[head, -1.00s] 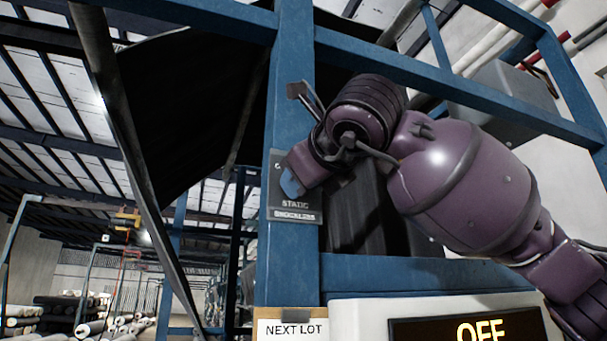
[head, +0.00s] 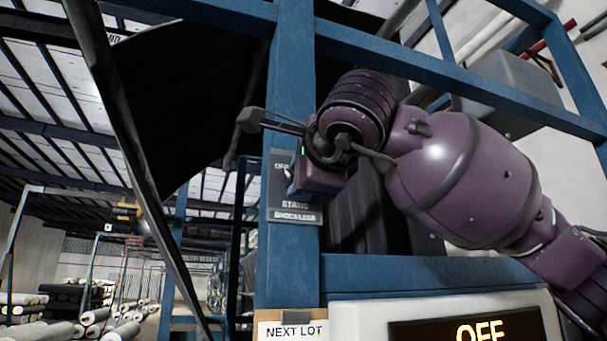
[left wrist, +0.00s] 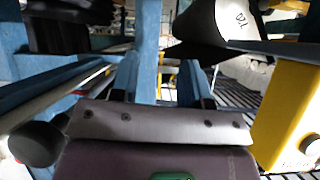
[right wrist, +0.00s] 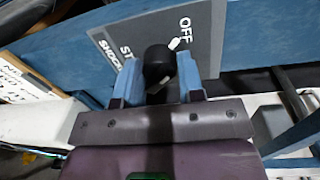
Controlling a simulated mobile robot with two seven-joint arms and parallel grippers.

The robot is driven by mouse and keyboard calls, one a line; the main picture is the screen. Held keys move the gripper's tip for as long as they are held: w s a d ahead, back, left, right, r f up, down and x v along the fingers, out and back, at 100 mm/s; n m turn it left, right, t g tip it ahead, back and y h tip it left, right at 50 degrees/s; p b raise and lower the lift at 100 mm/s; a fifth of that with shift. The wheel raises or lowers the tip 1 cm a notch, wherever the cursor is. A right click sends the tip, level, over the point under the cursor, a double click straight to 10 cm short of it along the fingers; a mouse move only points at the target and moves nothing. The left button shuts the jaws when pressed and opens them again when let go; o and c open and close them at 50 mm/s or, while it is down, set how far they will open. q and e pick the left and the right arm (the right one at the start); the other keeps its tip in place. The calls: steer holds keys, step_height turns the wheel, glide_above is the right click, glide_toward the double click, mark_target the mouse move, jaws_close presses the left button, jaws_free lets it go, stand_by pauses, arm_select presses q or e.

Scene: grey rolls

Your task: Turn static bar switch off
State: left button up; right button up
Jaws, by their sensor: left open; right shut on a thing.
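The static bar switch is a black knob (right wrist: 158,64) on a grey plate (right wrist: 205,40) lettered OFF, with other words partly hidden. A white mark on the knob's edge points toward the word OFF. My right gripper (right wrist: 160,88) has its blue fingers on either side of the knob, shut on it. In the head view the plate (head: 296,217) is on a blue post, and my right gripper (head: 297,180) covers the knob. My left gripper (left wrist: 160,78) is open, with nothing between its fingers; it is outside the head view.
A blue frame post (head: 290,90) and crossbeam (head: 420,274) surround the switch. Below are a NEXT LOT card (head: 291,331) and a display reading OFF (head: 475,330). A yellow box (left wrist: 290,115) and a white roll (left wrist: 222,22) stand near my left gripper.

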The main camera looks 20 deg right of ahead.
steer(key=shift+r+n, duration=0.1)
steer(key=shift+n, duration=0.5)
steer(key=o, duration=0.9)
steer(key=shift+s, duration=0.15)
steer(key=s+b, duration=0.2)
steer(key=s, duration=0.8)
steer(key=shift+s+d+r, duration=0.15)
steer(key=shift+s+r, duration=0.15)
steer(key=shift+r, duration=0.05)
